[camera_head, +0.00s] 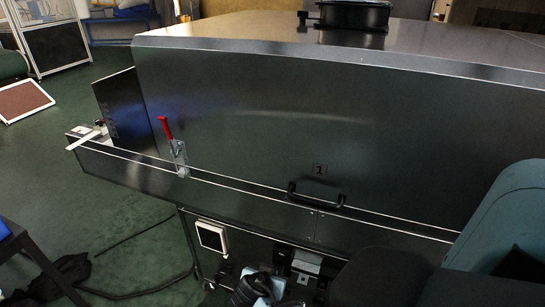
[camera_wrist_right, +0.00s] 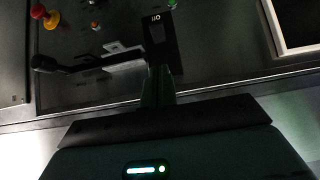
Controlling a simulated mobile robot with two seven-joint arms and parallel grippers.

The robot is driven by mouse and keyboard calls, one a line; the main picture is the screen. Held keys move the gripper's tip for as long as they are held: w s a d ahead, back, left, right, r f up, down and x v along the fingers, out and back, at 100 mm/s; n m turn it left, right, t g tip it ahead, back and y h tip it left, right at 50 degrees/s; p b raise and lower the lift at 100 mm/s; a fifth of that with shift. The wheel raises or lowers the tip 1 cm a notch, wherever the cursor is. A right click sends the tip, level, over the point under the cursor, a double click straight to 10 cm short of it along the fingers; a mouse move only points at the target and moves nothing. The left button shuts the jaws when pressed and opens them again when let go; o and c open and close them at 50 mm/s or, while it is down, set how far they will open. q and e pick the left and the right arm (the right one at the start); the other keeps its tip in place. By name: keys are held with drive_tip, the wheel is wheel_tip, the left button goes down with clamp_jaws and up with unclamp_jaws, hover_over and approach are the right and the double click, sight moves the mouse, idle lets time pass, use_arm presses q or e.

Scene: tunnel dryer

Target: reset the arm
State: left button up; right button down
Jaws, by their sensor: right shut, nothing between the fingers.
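My right arm comes in from the right of the head view, with a teal link (camera_head: 497,215) and dark links near the bottom edge. My right gripper (camera_head: 262,285) is low in front of the dryer's lower front, small and dark there. In the right wrist view the gripper (camera_wrist_right: 158,88) points at a dark control panel, its fingers together and empty. I cannot tell how far the fingertips are from the panel. My left arm and gripper do not show.
The large metal dryer (camera_head: 250,110) fills the middle, with a black handle (camera_head: 316,196) and a red-handled clamp (camera_head: 166,130). The panel carries a red knob (camera_wrist_right: 51,20), a black lever (camera_wrist_right: 45,63) and a screen (camera_wrist_right: 296,20). Green floor (camera_head: 50,190) is open at left.

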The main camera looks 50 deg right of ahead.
idle(0.4)
